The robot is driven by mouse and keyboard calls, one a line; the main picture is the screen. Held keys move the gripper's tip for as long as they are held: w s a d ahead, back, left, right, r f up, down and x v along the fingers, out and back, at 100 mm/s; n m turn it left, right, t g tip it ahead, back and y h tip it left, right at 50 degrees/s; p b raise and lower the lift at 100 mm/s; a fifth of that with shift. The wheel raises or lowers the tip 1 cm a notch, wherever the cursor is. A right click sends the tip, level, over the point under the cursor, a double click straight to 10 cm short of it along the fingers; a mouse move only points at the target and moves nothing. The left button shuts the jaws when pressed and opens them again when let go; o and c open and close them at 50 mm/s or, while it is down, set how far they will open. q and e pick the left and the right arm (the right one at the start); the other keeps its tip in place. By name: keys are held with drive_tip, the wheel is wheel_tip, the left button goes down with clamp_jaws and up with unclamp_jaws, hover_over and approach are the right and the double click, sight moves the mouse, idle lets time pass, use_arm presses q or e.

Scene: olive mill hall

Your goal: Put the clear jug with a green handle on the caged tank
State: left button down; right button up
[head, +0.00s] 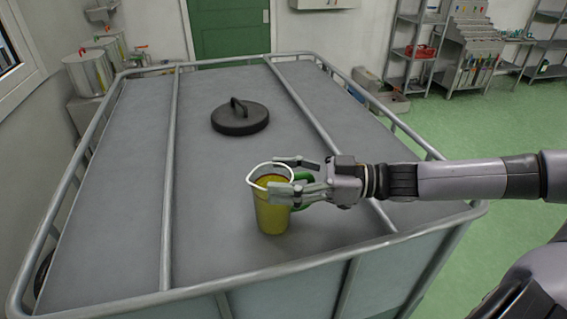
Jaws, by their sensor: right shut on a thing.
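The jug (271,213) has a green handle on its right side and a pale rim; its body looks yellow, perhaps from what is in it. My right gripper (285,176) comes in from the right and is shut on the jug at its handle side. The jug is upright over the near middle of the caged tank's grey top (125,210). I cannot tell whether its base touches the top. The tank has a metal tube frame around and across it. My left gripper is not in view.
A dark round lid with a handle (240,118) sits farther back on the tank top. Frame tubes cross the top on both sides of the jug, and a raised rail (250,273) runs along the near edge. The left part of the top is clear. Shelves (412,52) stand at the back right.

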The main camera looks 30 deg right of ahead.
idle(0.3)
drive_tip(key=o, duration=1.9)
drive_tip(key=shift+f, duration=0.1)
drive_tip(key=shift+o, duration=0.2)
drive_tip(key=shift+s+d, duration=0.2)
drive_tip(key=b+v, duration=0.2)
drive_tip(key=v, duration=0.9)
drive_tip(key=shift+d, duration=0.25)
drive_tip(key=shift+s, duration=0.1)
